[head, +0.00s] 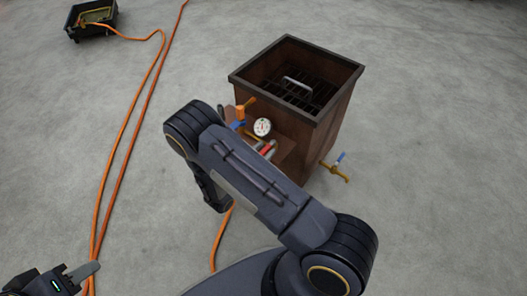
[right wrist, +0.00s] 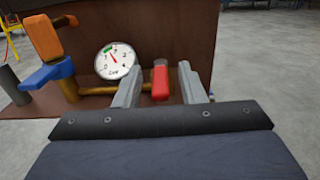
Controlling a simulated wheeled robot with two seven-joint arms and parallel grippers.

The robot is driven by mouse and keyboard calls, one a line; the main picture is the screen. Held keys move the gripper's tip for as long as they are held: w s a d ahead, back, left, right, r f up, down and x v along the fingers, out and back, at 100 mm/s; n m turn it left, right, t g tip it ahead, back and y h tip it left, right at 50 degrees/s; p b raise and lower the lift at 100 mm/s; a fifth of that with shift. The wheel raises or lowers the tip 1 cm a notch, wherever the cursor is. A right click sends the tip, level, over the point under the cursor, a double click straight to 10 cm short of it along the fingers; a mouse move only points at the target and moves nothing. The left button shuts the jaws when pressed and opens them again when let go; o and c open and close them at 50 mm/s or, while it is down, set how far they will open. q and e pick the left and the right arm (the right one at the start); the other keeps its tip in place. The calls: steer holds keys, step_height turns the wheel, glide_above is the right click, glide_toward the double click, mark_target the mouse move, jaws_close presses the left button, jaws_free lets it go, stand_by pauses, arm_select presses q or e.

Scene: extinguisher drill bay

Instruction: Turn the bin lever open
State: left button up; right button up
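A brown open-topped bin (head: 285,128) with a dark rim stands on the floor. On its near-left side, a red lever (head: 266,151) sits beside a round white gauge (head: 262,127). In the right wrist view the red lever (right wrist: 160,82) stands upright at the end of a brass pipe (right wrist: 105,90). My right gripper (right wrist: 157,72) is open, with one finger on each side of the lever and gaps visible. My right arm partly hides this area in the head view. My left gripper (head: 82,274) is at the lower left, far from the bin, only partly in frame.
A blue-handled brass tap (head: 338,168) sticks out at the bin's right. Orange and blue fittings (right wrist: 50,55) stand left of the gauge. The floor at right is clear.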

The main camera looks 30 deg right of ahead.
steer(key=shift+d, duration=0.2)
steer(key=shift+c, duration=0.5)
jaws_close()
